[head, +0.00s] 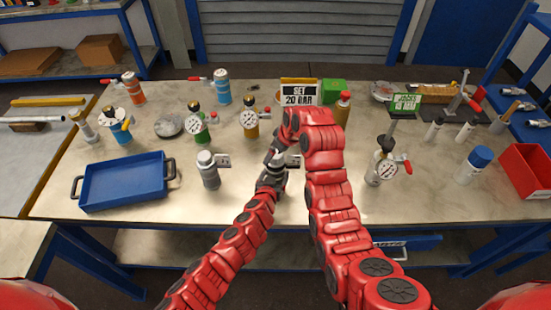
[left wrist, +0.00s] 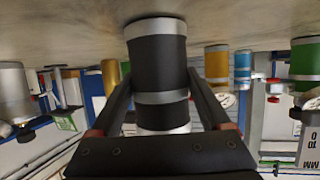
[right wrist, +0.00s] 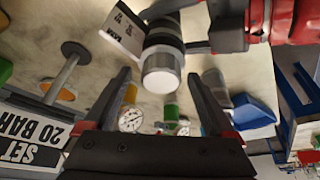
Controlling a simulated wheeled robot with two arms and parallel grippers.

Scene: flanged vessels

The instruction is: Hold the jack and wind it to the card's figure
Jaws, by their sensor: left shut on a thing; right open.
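The jack is a dark cylinder with silver bands; it stands upright on the bench in the left wrist view (left wrist: 158,52). My left gripper (left wrist: 160,82) is shut around its body. In the right wrist view the jack's pale round top (right wrist: 161,80) faces me. My right gripper (right wrist: 158,76) is open, its fingers pointing toward the top with clear space either side; contact does not show. In the head view both grippers meet at mid-bench and mostly hide the jack. A white card reading "SET 20 BAR" (head: 299,94) stands behind. A small card (right wrist: 122,30) sits beside the jack.
A grey vessel (head: 208,170) stands left of the jack, and a blue tray (head: 123,184) lies further left. Gauged vessels (head: 249,122) stand behind. A gauged vessel (head: 382,163), a blue-capped jar (head: 474,165) and a red bin (head: 527,170) are at right. The front bench edge is clear.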

